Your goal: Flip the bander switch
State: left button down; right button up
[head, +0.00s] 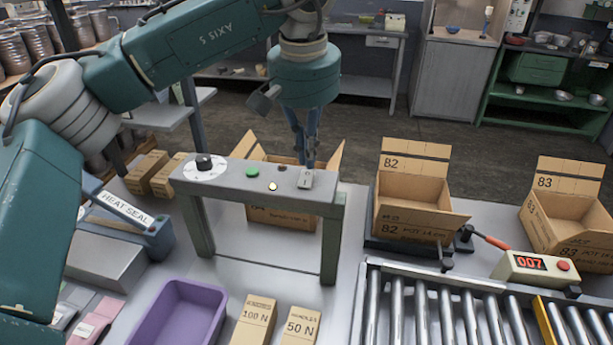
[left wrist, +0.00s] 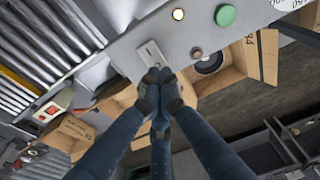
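The bander (head: 255,190) is a grey arch on the bench, with a dial, a green button and a lit yellowish lamp on its top bar. Its switch (head: 305,179) sits on a pale plate at the right end of that bar. In the left wrist view the switch (left wrist: 151,53) shows just beyond the fingertips. My left gripper (head: 304,163) points down behind this end of the bar. In the left wrist view its blue fingers (left wrist: 158,77) come together with dark tips at the plate's edge. Nothing shows between them; contact is unclear. My right gripper is out of view.
An open box (head: 285,218) stands under the bander. Open boxes marked 82 (head: 410,198) and 83 (head: 567,212) stand to the right. A roller conveyor (head: 450,310), counter box (head: 535,268), purple bin (head: 178,315) and heat sealer (head: 125,210) surround the bander.

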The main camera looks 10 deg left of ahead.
aim_at(308, 173)
pick_arm(q)
jog(key=shift+s+f+b, duration=0.1)
jog(key=shift+f+b, duration=0.55)
jog(key=shift+f, duration=0.45)
dwell(1.0)
jog(key=shift+r+p, duration=0.8)
jog(key=shift+p, duration=0.05)
notch_tip(308, 173, up, 6)
jog(key=p, duration=0.4)
jog(key=shift+f+p, duration=0.25)
jog(key=shift+p, duration=0.15)
jog(key=shift+f, duration=0.1)
